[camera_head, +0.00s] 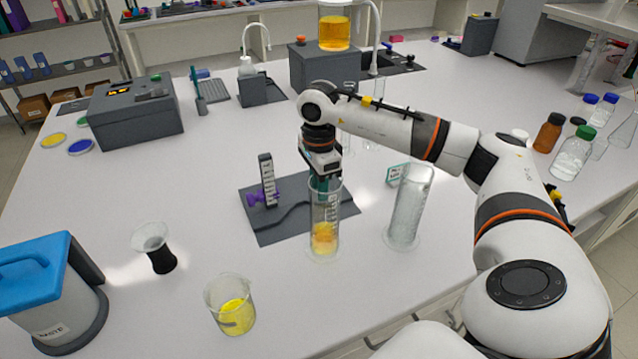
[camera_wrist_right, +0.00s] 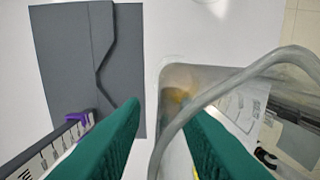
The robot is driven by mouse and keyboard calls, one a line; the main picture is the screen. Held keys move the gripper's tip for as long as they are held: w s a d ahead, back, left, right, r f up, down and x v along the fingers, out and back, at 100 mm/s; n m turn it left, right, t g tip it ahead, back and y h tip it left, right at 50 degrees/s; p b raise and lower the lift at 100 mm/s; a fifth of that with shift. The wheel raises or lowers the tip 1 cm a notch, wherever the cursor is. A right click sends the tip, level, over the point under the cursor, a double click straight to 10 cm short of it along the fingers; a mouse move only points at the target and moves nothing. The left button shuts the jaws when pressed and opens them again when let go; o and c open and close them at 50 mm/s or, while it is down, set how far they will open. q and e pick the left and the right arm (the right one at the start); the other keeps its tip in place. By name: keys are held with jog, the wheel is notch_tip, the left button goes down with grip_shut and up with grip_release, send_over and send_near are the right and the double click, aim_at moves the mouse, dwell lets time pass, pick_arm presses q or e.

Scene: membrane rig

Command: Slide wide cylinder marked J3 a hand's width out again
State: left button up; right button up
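A clear graduated cylinder (camera_head: 325,215) with yellow-orange contents low inside stands upright at the front edge of a dark grey mat. A second, empty-looking clear cylinder (camera_head: 408,205) stands to its right. I cannot read a J3 mark on either. My right gripper (camera_head: 325,183) points down at the mouth of the cylinder with yellow contents. In the right wrist view the cylinder's rim (camera_wrist_right: 240,85) passes between the green fingers, one outside and one seemingly inside. The fingers are apart, and I see no firm grip. My left gripper is out of view.
The dark grey mat (camera_head: 285,226) carries a small upright scale with a purple clamp (camera_head: 266,180). A beaker of yellow (camera_head: 232,305), a black-based funnel-shaped vessel (camera_head: 154,247) and a blue-topped device (camera_head: 45,290) stand front left. Bottles (camera_head: 572,153) stand far right.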

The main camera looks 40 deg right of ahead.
jog(key=shift+r, duration=0.1)
notch_tip(320, 180, up, 10)
jog(key=shift+r+b, duration=0.2)
jog(key=shift+b, duration=0.4)
jog(key=shift+r, duration=0.75)
jog(key=shift+f, duration=0.1)
